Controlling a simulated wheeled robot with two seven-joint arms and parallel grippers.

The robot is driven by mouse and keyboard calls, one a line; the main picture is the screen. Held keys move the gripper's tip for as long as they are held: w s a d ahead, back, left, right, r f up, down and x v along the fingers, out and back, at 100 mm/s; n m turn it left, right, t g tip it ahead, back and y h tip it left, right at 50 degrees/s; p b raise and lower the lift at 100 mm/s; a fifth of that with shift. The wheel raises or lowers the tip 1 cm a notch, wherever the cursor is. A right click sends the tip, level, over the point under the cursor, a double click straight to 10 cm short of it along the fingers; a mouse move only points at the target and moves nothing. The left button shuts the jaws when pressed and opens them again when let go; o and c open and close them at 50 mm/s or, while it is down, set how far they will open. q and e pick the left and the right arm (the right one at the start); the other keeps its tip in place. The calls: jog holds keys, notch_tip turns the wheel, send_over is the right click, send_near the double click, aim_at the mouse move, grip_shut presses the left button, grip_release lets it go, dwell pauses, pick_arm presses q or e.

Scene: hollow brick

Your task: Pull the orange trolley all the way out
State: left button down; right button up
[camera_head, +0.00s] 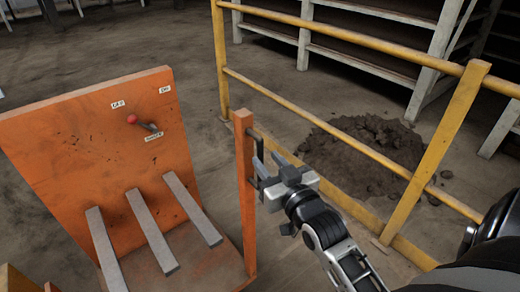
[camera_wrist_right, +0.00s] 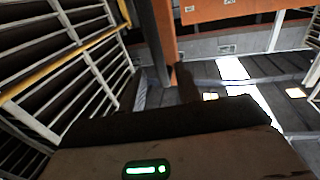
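The orange trolley has a tall scuffed back panel (camera_head: 100,165) with a red-knobbed lever (camera_head: 132,119) and small labels. It also has an upright orange post (camera_head: 245,200) at its right side. A dark handle (camera_head: 258,150) is fixed to that post. My right gripper (camera_head: 268,173) is at the handle's lower part, just right of the post. Whether its fingers touch or grip the handle cannot be told. The right wrist view shows an orange post (camera_wrist_right: 165,35) ahead, while the dark gripper body hides the fingertips. My left gripper is not in view.
Several grey bars (camera_head: 150,230) project from the trolley panel. A yellow railing (camera_head: 435,150) runs right of the trolley, close to my right arm. Behind it are a heap of dark dirt (camera_head: 365,150) and grey shelving (camera_head: 305,35). Bare floor (camera_head: 190,60) lies behind the panel.

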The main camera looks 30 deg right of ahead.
aim_at(262, 154)
jog(key=shift+w+d, duration=0.15)
jog(key=shift+w, duration=1)
jog(key=shift+w+d, duration=0.1)
jog(key=shift+w, duration=1.05)
jog(key=shift+c, duration=0.3)
grip_shut()
